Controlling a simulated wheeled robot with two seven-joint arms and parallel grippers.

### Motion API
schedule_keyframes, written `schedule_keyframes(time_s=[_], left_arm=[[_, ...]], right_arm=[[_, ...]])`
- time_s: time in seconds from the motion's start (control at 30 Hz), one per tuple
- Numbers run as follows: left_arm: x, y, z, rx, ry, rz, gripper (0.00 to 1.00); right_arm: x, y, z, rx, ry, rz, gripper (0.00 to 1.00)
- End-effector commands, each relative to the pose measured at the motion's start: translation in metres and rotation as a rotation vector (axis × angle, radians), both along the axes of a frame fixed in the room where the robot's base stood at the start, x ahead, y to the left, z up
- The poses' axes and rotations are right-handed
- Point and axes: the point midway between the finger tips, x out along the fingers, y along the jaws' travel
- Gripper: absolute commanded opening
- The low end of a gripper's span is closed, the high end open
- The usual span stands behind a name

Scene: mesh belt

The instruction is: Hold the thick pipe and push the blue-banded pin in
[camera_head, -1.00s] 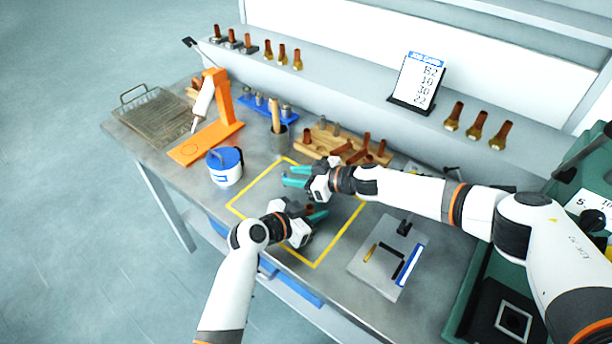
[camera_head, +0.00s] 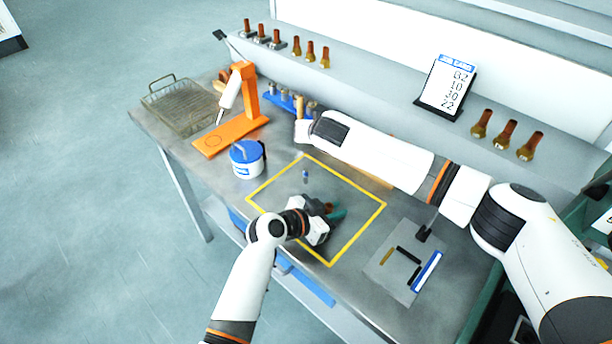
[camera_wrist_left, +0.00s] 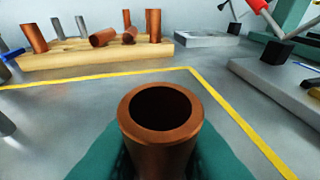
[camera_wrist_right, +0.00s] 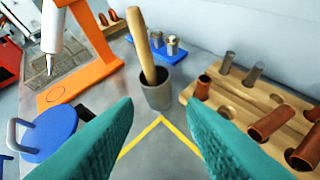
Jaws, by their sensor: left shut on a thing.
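The thick pipe (camera_wrist_left: 160,152) is a copper tube, its open end facing the left wrist camera. My left gripper (camera_head: 331,213) is shut on it over the work surface, within the yellow outline; the pipe (camera_head: 327,207) shows small in the head view. A small pin with a blue band (camera_head: 305,176) stands apart from the pipe inside the yellow outline, towards its back left. My right gripper (camera_wrist_right: 150,135) is open and empty in its wrist view, near the outline's corner; in the head view its fingers are hidden behind its own arm.
A wooden block (camera_wrist_right: 235,110) with copper pipes and grey pins stands at the back. A grey cup (camera_wrist_right: 157,95) with a wooden-handled tool, a blue-lidded tub (camera_head: 246,168) and an orange stand (camera_head: 215,140) are at left. A grey plate (camera_head: 385,262) lies at right.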

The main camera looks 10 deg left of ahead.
Motion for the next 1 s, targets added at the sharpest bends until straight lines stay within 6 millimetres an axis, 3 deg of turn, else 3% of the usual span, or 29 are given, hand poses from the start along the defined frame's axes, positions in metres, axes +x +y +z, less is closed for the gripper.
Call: schedule_keyframes(time_s=[0.3, 0.43, 0.57, 0.8, 1.0], left_arm=[[0.000, 0.000, 0.000, 0.000, 0.000, 0.000, 0.00], [0.000, 0.000, 0.000, 0.000, 0.000, 0.000, 0.00], [0.000, 0.000, 0.000, 0.000, 0.000, 0.000, 0.00], [0.000, 0.000, 0.000, 0.000, 0.000, 0.000, 0.00], [0.000, 0.000, 0.000, 0.000, 0.000, 0.000, 0.00]], right_arm=[[-0.068, 0.020, 0.009, -0.120, 0.392, -0.175, 0.37], [-0.084, 0.022, 0.012, -0.155, 0.469, -0.191, 0.37], [-0.087, 0.022, 0.003, -0.171, 0.498, -0.196, 0.37], [-0.071, 0.021, -0.036, -0.171, 0.499, -0.198, 0.37], [-0.064, 0.020, -0.051, -0.171, 0.496, -0.196, 0.37]])
